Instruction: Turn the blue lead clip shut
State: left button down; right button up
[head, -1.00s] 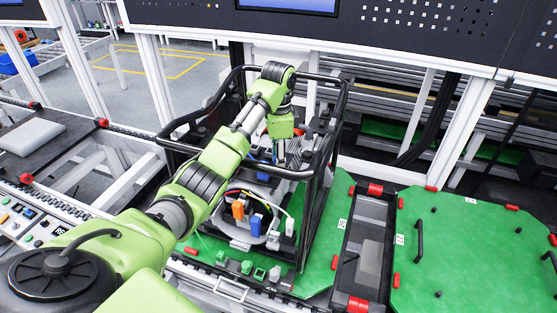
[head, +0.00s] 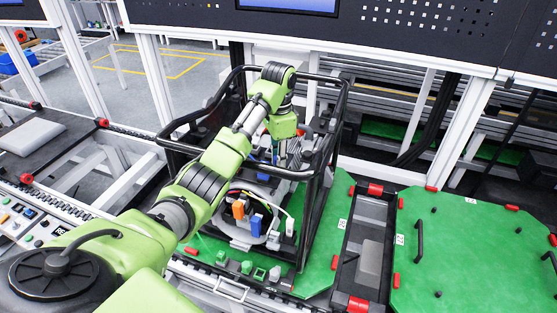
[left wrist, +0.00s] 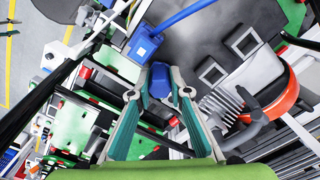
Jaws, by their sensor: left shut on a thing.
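My left gripper (left wrist: 162,84) has both fingers closed in on a small blue clip (left wrist: 160,78) in the left wrist view. Beside it is a blue block (left wrist: 145,45) with a thick blue lead running to the upper right. In the head view my left gripper (head: 281,158) points down inside the black cage frame, and my arm and hand hide most of the clip there. My right gripper is in neither view.
The black tubular cage (head: 318,170) surrounds the work area closely. Orange (head: 238,210) and blue (head: 257,222) connectors stand at its front. A finned grey part and an orange-and-black part (left wrist: 282,103) lie close to the right finger. A green pallet (head: 465,245) lies at right.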

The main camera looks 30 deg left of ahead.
pick_arm(q)
jog(key=n, duration=1.4)
jog(key=shift+r, duration=0.1)
dwell(0.4)
jog(key=c, duration=1.9)
grip_release()
jog(key=shift+w+a+r, duration=0.1)
jog(key=shift+r, duration=0.9)
notch_tip(320, 180, up, 10)
jog(key=shift+f, duration=0.1)
